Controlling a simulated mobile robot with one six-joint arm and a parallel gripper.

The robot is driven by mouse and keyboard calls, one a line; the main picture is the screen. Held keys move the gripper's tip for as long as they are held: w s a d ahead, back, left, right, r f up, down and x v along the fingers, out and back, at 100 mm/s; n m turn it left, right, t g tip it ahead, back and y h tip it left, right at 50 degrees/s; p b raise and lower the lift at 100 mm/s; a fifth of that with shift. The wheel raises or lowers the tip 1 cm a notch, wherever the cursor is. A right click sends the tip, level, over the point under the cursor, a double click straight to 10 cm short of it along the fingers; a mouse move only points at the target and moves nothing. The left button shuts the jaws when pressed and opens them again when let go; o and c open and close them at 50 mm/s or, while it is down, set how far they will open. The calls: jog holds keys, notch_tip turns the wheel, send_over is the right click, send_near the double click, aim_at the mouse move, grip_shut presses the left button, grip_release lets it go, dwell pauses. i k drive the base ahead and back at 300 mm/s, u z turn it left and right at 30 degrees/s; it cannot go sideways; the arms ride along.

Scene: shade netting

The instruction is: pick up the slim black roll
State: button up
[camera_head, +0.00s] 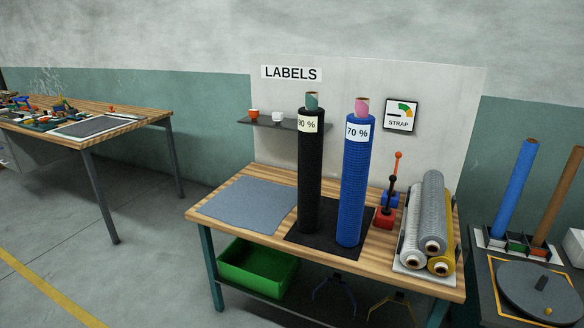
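A slim black roll (310,178) stands upright on the wooden workbench (240,183). It has a white "90 %" label near its top, its first digit partly unclear, and a greenish core end sticks out above. Its foot rests on a black mat (327,247). A blue roll (355,185) with a "70 %" label and a pink core end stands upright close to its right, slightly thicker, with a narrow gap between them. My gripper is not in view.
A grey cloth sheet (248,198) lies left of the rolls. Red and blue blocks with levers (385,217) and stacked wrapped rolls (432,215) stand to the right. A small shelf (285,122) with cups is behind. A green crate (258,267) sits below. Open floor lies at left.

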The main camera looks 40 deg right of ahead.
aim_at(310, 118)
jog(key=u, duration=0.35)
jog(key=i, duration=1.35)
jog(key=u, duration=0.25)
